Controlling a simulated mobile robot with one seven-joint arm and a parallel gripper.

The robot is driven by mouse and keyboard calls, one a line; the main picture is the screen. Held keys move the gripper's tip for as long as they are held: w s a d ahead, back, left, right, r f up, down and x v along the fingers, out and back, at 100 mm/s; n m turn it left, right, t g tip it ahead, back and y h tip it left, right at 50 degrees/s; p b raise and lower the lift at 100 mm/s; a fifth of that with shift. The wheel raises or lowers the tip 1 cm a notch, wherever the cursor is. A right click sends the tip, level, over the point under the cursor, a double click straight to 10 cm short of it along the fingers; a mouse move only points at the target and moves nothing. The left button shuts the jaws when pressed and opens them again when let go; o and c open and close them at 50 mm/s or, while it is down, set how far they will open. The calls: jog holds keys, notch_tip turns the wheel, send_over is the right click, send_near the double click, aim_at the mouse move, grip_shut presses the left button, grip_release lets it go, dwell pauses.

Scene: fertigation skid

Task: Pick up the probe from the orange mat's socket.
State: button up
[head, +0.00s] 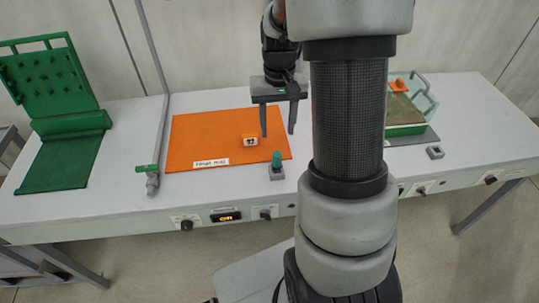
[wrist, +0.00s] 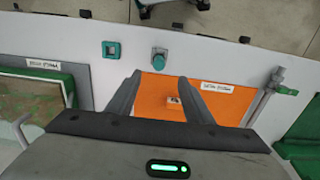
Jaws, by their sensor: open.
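The probe (head: 277,159) shows as a short green upright piece in a small grey socket (head: 278,173) at the front right corner of the orange mat (head: 200,135). In the wrist view the probe (wrist: 159,59) stands just beyond my fingertips, with the orange mat (wrist: 240,103) behind and between the fingers. My gripper (head: 278,131) is open and empty, pointing down over the mat's right part, apart from the probe. It also shows in the wrist view (wrist: 160,80). The probe's lower end is hidden in the socket.
A small orange-and-white block (head: 249,140) lies on the mat. A green valve on a post (head: 152,175) stands left of the mat. A green rack (head: 60,90) is at far left. A tray (head: 403,130) and an empty-looking socket (head: 434,152) are at right.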

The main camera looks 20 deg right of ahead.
aim_at(277, 153)
notch_tip(277, 153, down, 8)
jog(key=shift+f, duration=0.2)
jog(key=shift+w+d+f, duration=0.1)
jog(key=shift+f, duration=1.4)
jog(key=shift+w+d+f, duration=0.1)
jog(key=shift+f, duration=1.35)
jog(key=shift+c, duration=0.5)
jog(key=c, duration=1)
